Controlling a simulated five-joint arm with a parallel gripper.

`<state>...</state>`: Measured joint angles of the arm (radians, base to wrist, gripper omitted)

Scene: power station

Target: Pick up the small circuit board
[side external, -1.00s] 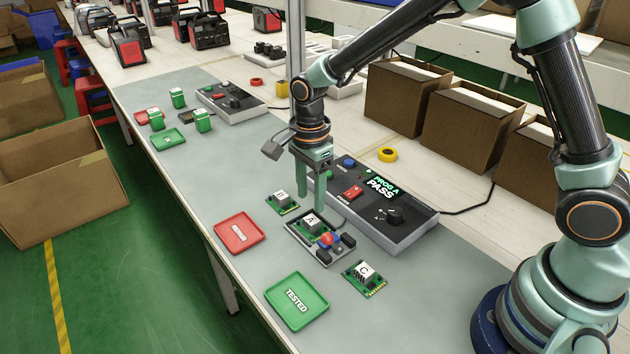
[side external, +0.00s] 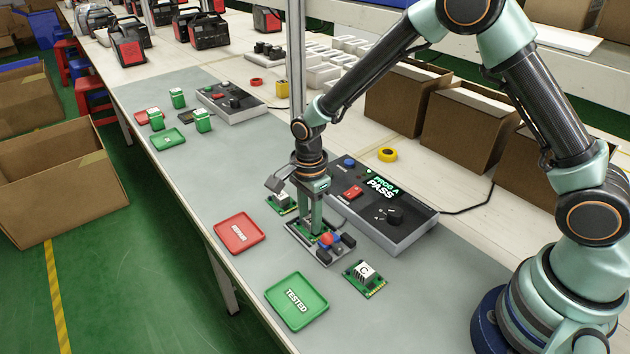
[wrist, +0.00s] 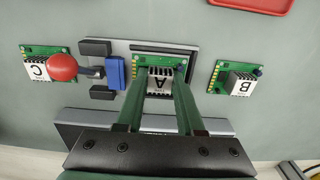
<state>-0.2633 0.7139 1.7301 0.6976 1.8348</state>
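Circuit board A (wrist: 158,80), green with a white block lettered A, sits in the grey test fixture (side external: 328,258). In the side view my gripper (side external: 312,230) reaches down over it and hides its block. In the wrist view my gripper (wrist: 160,72) has its two green fingers apart, one on each side of the white block. The gaps look very small, and I cannot tell whether the fingers touch it. Board B (side external: 282,203) and board C (side external: 364,278) lie on the mat on either side of the fixture; the wrist view also shows B (wrist: 237,79) and C (wrist: 38,67).
A red tray (side external: 239,232) and a green TESTED tray (side external: 296,301) lie in front. The tester box (side external: 400,232), showing PROG A PASS, stands behind the fixture. A red-knobbed clamp (side external: 326,240) sits beside board A. Mat around the trays is clear.

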